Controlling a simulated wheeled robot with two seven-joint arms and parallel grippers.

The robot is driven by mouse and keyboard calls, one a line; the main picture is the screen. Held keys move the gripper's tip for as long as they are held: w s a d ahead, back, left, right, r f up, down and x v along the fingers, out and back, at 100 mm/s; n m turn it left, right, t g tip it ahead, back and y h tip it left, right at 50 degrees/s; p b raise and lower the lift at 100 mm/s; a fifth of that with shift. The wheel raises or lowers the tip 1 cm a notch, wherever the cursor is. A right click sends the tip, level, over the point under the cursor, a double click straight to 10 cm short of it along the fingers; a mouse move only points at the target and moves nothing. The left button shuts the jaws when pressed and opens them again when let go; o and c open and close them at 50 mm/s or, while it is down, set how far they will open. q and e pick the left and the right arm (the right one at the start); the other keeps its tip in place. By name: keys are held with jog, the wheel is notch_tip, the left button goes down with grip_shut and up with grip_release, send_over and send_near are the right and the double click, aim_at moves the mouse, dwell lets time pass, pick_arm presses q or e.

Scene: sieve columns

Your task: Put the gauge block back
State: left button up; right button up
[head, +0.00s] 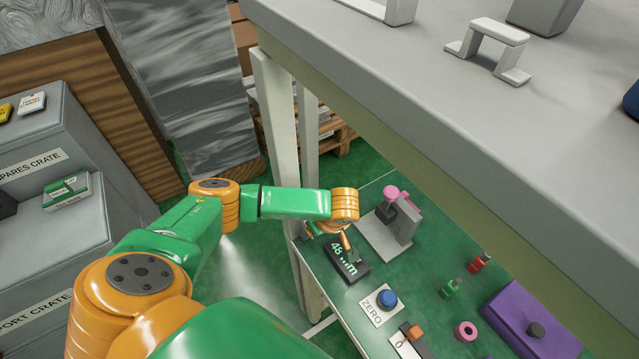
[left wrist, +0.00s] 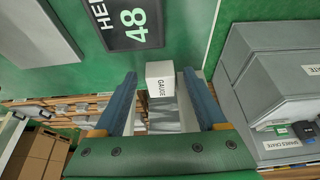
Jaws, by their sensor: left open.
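The gauge block (left wrist: 159,69) is a pale block with "GAUGE" printed on its white face. In the left wrist view it sits between the two blue fingers of my left gripper (left wrist: 160,80). The fingers are open, one on each side; I cannot tell whether either touches it. In the head view my left gripper (head: 335,236) is low over the near left end of the green bench, beside the black height display (head: 347,263) reading 48. The block is not clearly seen there, hidden by the gripper. My right gripper is not in view.
A grey gauge stand with a pink knob (head: 391,192) is just right of the gripper. A blue ZERO button (head: 387,299), pink ring (head: 466,331) and purple box (head: 528,325) lie along the bench. A grey shelf (head: 430,95) overhangs it. Crates (head: 40,140) stand left.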

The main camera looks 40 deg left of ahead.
pick_arm(q)
jog(key=p+v, duration=0.2)
jog(key=v, duration=0.9)
jog(key=shift+r, duration=0.4)
jog(key=shift+s+d+f, duration=0.1)
jog(key=shift+d, duration=0.1)
jog(key=s+d+f+m+h, duration=0.1)
jog(key=s+d+m+h, duration=0.1)
jog(key=d+m, duration=0.1)
jog(key=s+d+f+m+h, duration=0.2)
jog(key=d+m, duration=0.2)
jog(key=s+d+f+m+t+h, duration=0.1)
jog(key=s+d+f+m+h, duration=0.1)
jog(key=d+m, duration=0.1)
jog(key=shift+s+d+m, duration=0.35)
jog(key=shift+m, duration=0.15)
jog(key=s+a+f+m+y, duration=0.2)
jog(key=s+a+m, duration=0.3)
jog(key=s+a, duration=0.3)
jog(key=s+x, duration=0.2)
jog(key=x, duration=0.6)
jog(key=s+f+x, duration=0.1)
jog(key=s+x, duration=0.1)
jog(key=x, duration=0.5)
jog(key=s+a+f+g, duration=0.1)
jog(key=s+a+f, duration=0.1)
jog(key=s+f, duration=0.9)
jog(key=shift+s+a+f+g, duration=0.25)
jog(key=shift+s+g, duration=0.15)
jog(key=shift+s, duration=0.2)
